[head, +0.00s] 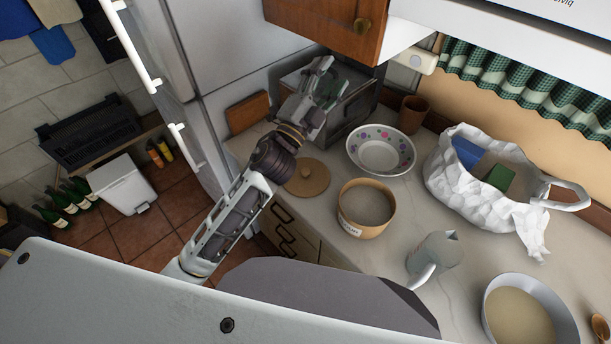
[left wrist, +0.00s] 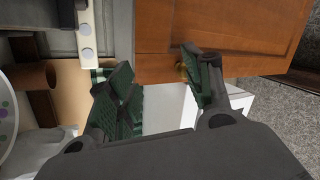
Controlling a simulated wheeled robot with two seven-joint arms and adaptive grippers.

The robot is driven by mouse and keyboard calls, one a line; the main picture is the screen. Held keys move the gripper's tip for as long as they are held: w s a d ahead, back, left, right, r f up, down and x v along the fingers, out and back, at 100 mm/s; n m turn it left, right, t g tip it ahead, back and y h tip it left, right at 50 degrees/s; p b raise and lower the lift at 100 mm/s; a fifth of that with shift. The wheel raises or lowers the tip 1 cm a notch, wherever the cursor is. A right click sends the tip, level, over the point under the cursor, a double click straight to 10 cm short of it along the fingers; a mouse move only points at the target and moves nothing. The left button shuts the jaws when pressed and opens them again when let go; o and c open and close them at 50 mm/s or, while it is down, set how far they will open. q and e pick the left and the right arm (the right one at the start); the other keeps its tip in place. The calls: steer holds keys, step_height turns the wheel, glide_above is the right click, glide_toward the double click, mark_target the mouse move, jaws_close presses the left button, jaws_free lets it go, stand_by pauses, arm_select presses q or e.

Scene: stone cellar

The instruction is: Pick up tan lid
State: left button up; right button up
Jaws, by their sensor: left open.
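The tan lid (head: 308,178) is a flat round disc with a small knob, lying on the counter in the head view. My left arm covers part of its left side. My left gripper (head: 322,84) is open, beyond the lid and in front of a metal box-shaped appliance (head: 352,104), with nothing visible between its fingers. In the left wrist view its two green-padded fingers (left wrist: 158,76) are spread apart, facing a wooden cabinet door; the lid does not show there. My right gripper is not in view.
Near the lid stand an open tan pot (head: 366,226) with lettering and a dotted white bowl (head: 381,168). A grey jug (head: 434,255), a crumpled white bag (head: 470,195) and a bowl (head: 490,300) stand farther right. A wooden cabinet (head: 325,25) hangs above.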

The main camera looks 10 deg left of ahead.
arm_select(q)
steer(key=s+d+r+m+g+h, duration=0.3)
steer(key=d+m+g+h, duration=0.25)
steer(key=m, duration=0.35)
steer(key=s+d+r+m+g+h, duration=0.25)
steer(key=d+m+g+h, duration=0.25)
steer(key=d+m+h, duration=0.3)
steer(key=s+d+f+m+g+y, duration=0.55)
steer(key=f+m+g, duration=0.35)
steer(key=m+g, duration=0.4)
steer(key=w+a+f+m+t+y, duration=0.15)
steer(key=a+f+m+y, duration=0.35)
steer(key=a+f+y, duration=0.5)
steer(key=w+a+f+t+y, duration=0.1)
steer(key=w+a+y, duration=0.5)
steer(key=a, duration=0.6)
steer(key=shift+a+f, duration=0.25)
steer(key=shift+f, duration=0.1)
steer(key=shift+f, duration=0.1)
